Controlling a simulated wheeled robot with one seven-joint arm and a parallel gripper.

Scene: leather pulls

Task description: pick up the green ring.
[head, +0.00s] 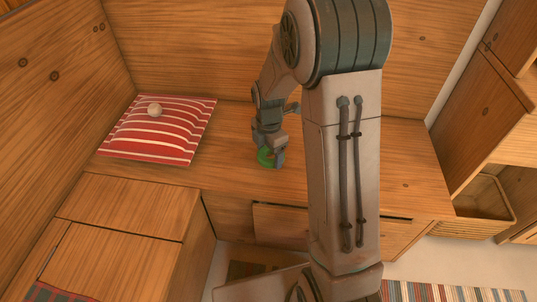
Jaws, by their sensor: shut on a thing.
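The green ring (265,156) is small and shows at the fingertips of my gripper (272,160), left of the middle in the head view. My gripper points down over the wooden bench top (225,150) and is shut on the ring. Part of the ring is hidden behind the fingers. I cannot tell whether the ring touches the bench top or is a little above it.
A red and white striped cushion (150,138) lies on the bench at the left, with a pale round thing (155,110) on it. A wicker basket (484,205) sits at the right. Wooden walls enclose the back and left. The bench between cushion and gripper is clear.

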